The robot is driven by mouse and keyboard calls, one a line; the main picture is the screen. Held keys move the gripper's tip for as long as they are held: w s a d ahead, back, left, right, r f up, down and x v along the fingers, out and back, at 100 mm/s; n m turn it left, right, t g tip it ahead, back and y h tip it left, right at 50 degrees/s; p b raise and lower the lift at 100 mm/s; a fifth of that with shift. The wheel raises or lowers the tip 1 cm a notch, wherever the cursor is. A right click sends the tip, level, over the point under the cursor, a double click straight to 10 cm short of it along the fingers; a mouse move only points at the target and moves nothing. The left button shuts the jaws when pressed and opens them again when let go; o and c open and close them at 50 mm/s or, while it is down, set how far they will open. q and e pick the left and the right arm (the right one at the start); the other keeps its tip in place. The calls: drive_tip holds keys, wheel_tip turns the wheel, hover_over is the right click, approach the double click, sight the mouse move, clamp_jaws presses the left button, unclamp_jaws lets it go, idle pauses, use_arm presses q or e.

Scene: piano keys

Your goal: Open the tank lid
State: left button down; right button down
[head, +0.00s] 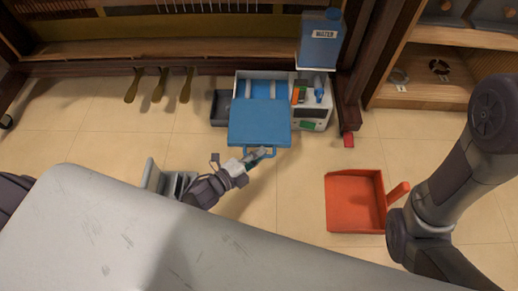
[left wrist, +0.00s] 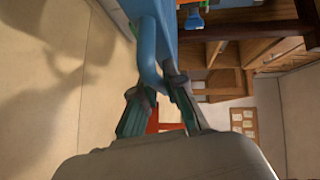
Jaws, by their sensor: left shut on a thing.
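The tank lid (head: 259,121) is a flat blue panel on the front part of a white tank unit (head: 313,119) on the floor. A blue handle loop sticks out from its near edge. The unit's inside shows behind the panel, so the lid stands at least partly away from it. My left gripper (head: 262,154) is shut on the handle. In the left wrist view the blue handle (left wrist: 148,65) runs down between the fingers (left wrist: 158,105). My right arm shows at the right of the head view, but its gripper is out of view.
A blue container marked "WATER" (head: 320,40) stands behind the tank unit. A red dustpan (head: 354,202) lies on the floor at the right. Piano pedals (head: 159,84) are at the back left. Wooden shelving (head: 430,75) stands at the right.

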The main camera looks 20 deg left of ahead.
idle(0.3)
use_arm(q)
drive_tip(key=c, duration=1.2)
unclamp_jaws()
drive_tip(key=shift+s, duration=0.1)
drive_tip(key=v, duration=1.2)
drive_tip(key=shift+f, duration=0.15)
